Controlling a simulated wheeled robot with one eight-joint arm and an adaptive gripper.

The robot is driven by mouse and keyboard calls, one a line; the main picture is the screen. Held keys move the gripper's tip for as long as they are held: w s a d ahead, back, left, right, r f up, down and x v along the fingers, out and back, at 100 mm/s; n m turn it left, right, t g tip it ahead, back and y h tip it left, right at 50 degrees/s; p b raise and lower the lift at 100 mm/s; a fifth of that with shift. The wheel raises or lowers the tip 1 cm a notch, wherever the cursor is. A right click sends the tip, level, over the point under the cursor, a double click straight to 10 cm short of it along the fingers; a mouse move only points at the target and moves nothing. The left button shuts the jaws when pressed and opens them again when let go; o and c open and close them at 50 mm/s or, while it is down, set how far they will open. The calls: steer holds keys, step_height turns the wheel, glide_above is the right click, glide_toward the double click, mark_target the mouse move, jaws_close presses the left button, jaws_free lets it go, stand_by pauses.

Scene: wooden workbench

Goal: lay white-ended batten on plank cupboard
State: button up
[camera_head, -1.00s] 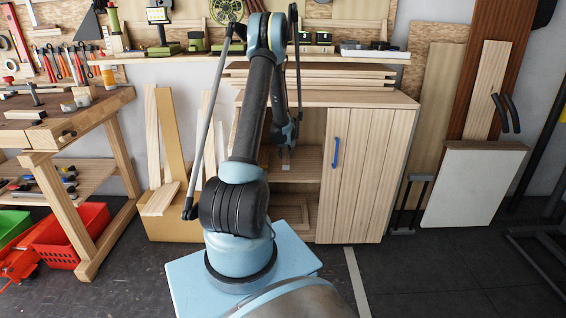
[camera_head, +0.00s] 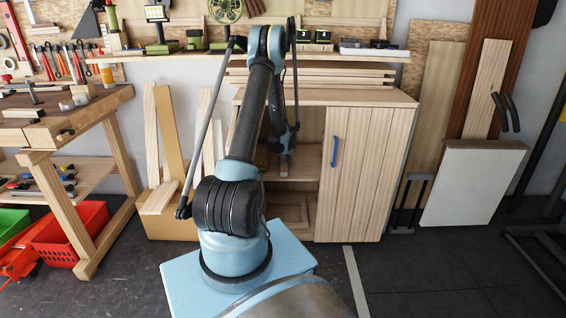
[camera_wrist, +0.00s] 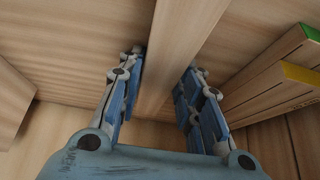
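The plank cupboard (camera_head: 368,170) stands against the back wall, its right side closed by a plank door with a blue handle and its left side open. My gripper (camera_head: 284,170) is low in front of that open side. In the wrist view my gripper (camera_wrist: 165,72) has its two blue fingers on either side of a plain wooden strip (camera_wrist: 178,45). Whether both fingers press on it is unclear. I see no white end, so I cannot tell whether this strip is the white-ended batten. Green-ended (camera_wrist: 310,32) and yellow-ended (camera_wrist: 299,73) wood pieces lie to the right.
Long boards lean in a box (camera_head: 172,226) left of the cupboard. A workbench (camera_head: 60,130) with red and green crates stands further left. Large boards and a white panel (camera_head: 470,185) lean at the right. Several planks (camera_head: 312,72) are stacked above the cupboard top.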

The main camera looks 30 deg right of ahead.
steer(key=shift+o, duration=1.3)
steer(key=v, duration=1.2)
steer(key=shift+r, duration=0.1)
steer(key=shift+s, duration=0.1)
